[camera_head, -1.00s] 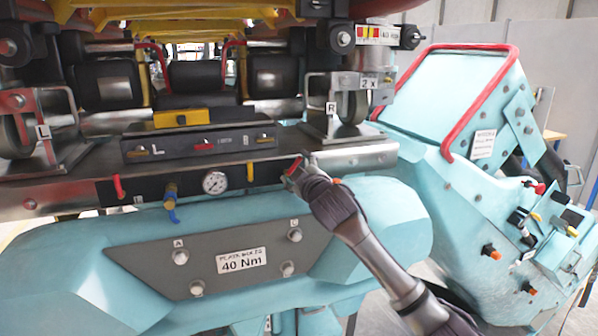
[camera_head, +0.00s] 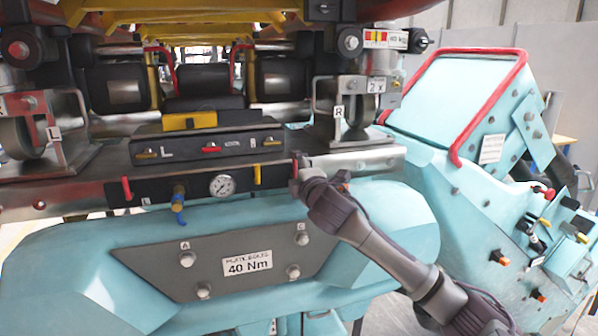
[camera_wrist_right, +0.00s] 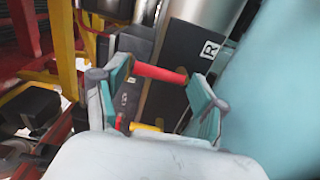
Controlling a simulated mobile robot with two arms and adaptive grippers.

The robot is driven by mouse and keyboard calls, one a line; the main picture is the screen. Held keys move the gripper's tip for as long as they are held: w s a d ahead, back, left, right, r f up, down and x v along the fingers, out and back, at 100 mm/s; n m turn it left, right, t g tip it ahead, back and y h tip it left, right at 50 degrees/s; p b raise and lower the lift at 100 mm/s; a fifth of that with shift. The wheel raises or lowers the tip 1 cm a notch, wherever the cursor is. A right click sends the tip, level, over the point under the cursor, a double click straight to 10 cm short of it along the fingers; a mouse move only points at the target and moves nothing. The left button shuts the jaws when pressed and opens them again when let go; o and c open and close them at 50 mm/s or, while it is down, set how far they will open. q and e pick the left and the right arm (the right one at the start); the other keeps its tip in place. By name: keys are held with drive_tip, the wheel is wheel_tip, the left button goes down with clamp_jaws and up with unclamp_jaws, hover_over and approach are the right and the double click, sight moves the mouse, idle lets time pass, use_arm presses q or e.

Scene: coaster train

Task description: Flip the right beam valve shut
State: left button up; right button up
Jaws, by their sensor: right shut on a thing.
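The right beam valve is a red handle at the right part of the dark beam panel. In the head view only a sliver of it (camera_head: 295,166) shows beside my right gripper (camera_head: 301,172), which hides the rest. In the right wrist view the red handle (camera_wrist_right: 158,74) lies across between the two fingers of my right gripper (camera_wrist_right: 162,80), which is shut on it. The small R label (camera_wrist_right: 210,48) is just beyond it. The left beam valve's red handle (camera_head: 126,188) stands upright at the panel's left end. My left gripper is not in view.
A yellow handle (camera_head: 257,174), a pressure gauge (camera_head: 222,186) and a blue-and-yellow valve (camera_head: 178,203) sit along the same panel. A turquoise housing with a 40 Nm plate (camera_head: 247,264) bulges below. A turquoise cabinet with a red rail (camera_head: 484,97) stands to the right.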

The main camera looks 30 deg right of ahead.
idle(0.5)
drive_tip(key=o, duration=1.1)
drive_tip(key=shift+o, duration=0.2)
drive_tip(key=shift+s, duration=0.15)
drive_tip(key=v, duration=1.1)
drive_tip(key=shift+s, duration=0.3)
